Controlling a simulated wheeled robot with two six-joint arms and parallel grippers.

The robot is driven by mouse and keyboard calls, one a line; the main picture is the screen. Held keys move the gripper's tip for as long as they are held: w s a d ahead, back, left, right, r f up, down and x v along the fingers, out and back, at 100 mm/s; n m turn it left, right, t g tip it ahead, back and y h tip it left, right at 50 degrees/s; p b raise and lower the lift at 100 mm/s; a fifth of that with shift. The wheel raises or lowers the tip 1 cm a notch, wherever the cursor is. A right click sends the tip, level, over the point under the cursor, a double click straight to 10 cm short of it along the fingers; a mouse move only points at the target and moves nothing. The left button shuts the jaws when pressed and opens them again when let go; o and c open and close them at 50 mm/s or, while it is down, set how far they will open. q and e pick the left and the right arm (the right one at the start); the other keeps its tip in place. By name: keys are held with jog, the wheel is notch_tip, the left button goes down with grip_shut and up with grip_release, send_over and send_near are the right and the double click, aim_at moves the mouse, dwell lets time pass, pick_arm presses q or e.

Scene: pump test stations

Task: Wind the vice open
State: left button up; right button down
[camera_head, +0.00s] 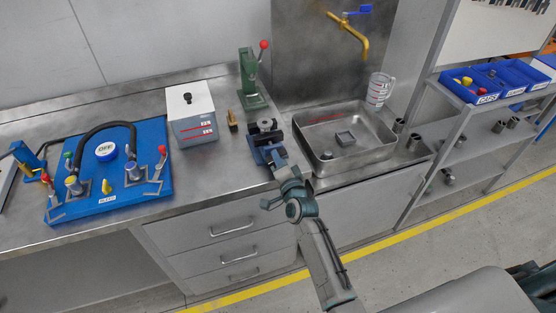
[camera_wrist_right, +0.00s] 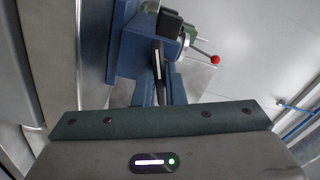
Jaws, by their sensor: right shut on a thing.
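The blue vice (camera_head: 257,140) stands at the front edge of the steel bench, left of the sink. In the right wrist view the blue vice body (camera_wrist_right: 127,50) fills the upper middle. My right gripper (camera_head: 274,157) is at the front of the vice, its arm coming up from below. In the right wrist view my right gripper (camera_wrist_right: 159,84) is shut on the dark vice handle (camera_wrist_right: 157,58), which shows between its fingers. The jaw gap is too small to tell. My left gripper is in neither view.
A green press (camera_head: 248,75) with a red-knobbed lever stands behind the vice. The sink (camera_head: 318,165) lies right of it. A white box (camera_head: 192,115) and a blue pump board (camera_head: 130,190) lie left. Drawers (camera_head: 228,230) are below the bench edge.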

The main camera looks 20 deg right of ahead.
jog(key=n+b, duration=0.1)
jog(key=n, duration=0.3)
jog(key=shift+f+n+b, duration=0.2)
jog(key=shift+n+b, duration=0.2)
jog(key=n+b, duration=0.2)
jog(key=n, duration=0.2)
jog(key=n+b, duration=0.1)
jog(key=n, duration=0.2)
jog(key=shift+n+b, duration=0.7)
jog(key=shift+n, duration=1)
jog(key=c, duration=1.5)
grip_release()
jog(key=shift+r, duration=0.1)
